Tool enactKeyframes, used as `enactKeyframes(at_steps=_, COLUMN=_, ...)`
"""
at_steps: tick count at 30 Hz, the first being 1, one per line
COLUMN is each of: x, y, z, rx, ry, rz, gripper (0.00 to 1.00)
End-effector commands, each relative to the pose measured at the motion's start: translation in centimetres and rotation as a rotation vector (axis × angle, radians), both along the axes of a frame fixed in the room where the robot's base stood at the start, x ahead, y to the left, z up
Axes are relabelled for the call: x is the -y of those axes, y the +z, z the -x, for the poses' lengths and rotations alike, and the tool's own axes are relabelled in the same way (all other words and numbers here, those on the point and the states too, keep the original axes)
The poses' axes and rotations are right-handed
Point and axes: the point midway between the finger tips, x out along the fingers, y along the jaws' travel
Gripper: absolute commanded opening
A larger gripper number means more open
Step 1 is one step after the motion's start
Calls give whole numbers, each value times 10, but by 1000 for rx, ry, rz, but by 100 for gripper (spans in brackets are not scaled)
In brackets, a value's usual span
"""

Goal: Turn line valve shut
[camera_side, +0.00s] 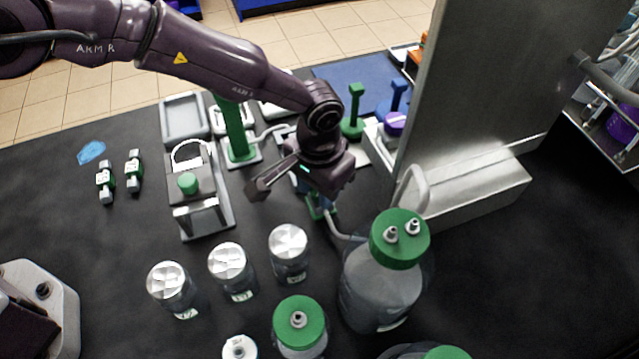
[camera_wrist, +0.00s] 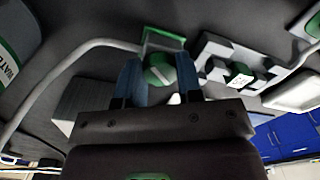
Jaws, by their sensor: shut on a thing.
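The line valve (camera_wrist: 160,68) is a green round body with a pale stripe, seen in the wrist view between my fingers. A green bracket (camera_wrist: 163,38) stands just beyond it. My gripper (camera_wrist: 158,75) has blue fingers, one on each side of the valve, and is shut on it. In the side view my gripper (camera_side: 315,200) points down behind the large green-capped bottle (camera_side: 378,285). The valve is mostly hidden there by my wrist and fingers. A pale tube (camera_wrist: 60,70) curves away on the left in the wrist view.
Several foil-topped jars (camera_side: 229,265) and a green-capped bottle (camera_side: 299,325) stand in front. A tall grey metal panel (camera_side: 490,90) rises close on the right. A small stand with a green knob (camera_side: 188,183) is to the left.

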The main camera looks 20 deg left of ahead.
Motion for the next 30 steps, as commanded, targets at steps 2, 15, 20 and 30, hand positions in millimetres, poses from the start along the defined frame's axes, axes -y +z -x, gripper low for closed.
enactKeyframes(at_steps=2, x=0, y=1, z=0, rx=-2, ry=-74, rz=-1, gripper=10)
enactKeyframes(at_steps=15, x=-2, y=1, z=-1, rx=-3, ry=-489, rz=-1, gripper=10)
enactKeyframes(at_steps=20, x=-2, y=1, z=-1, rx=-3, ry=-624, rz=0, gripper=10)
enactKeyframes(at_steps=30, x=-3, y=1, z=-2, rx=-4, ry=-826, rz=-2, gripper=10)
